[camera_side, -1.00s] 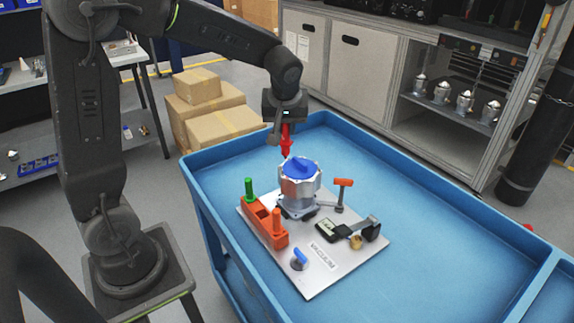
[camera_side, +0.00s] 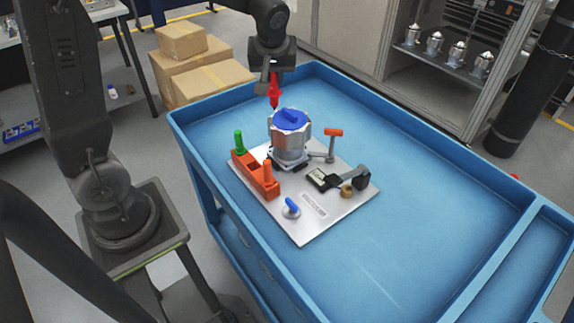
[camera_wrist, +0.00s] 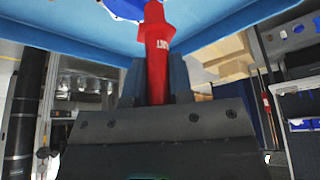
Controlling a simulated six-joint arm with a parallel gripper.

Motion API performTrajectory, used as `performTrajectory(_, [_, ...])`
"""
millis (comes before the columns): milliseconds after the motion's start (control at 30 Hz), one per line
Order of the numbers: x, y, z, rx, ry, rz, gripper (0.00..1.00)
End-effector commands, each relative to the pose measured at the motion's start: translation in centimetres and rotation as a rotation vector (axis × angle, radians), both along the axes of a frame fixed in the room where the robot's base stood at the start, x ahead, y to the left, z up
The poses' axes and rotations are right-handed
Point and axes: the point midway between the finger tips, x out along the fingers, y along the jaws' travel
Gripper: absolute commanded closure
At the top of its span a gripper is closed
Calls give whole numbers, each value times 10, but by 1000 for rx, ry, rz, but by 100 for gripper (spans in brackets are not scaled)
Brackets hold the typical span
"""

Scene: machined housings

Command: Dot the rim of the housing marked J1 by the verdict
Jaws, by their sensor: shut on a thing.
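My gripper (camera_side: 273,72) is shut on a red marker (camera_side: 274,93), which points down. In the wrist view the marker (camera_wrist: 156,50) stands between the two dark fingers. The metal housing (camera_side: 289,140) with a blue cap (camera_side: 290,119) stands upright on a fixture plate. The marker's tip is close above and behind the left part of the housing's top; I cannot tell whether it touches. No J1 mark is legible. A black gauge with a small display (camera_side: 321,178) lies right of the housing; its reading is too small to read.
The plate (camera_side: 318,222) lies on a blue cart (camera_side: 420,235). An orange holder (camera_side: 254,177) with a green marker (camera_side: 239,141) stands at the left. The cart's right side is clear.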

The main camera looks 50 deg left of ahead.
Motion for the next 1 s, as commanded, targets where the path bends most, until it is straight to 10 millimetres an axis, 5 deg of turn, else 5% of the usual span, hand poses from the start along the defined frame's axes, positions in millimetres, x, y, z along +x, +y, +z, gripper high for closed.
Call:
performTrajectory(433, [-66, 0, -79, 4, 3, 2, 100])
performTrajectory(1000, [-74, -1, -91, -1, 1, -1, 100])
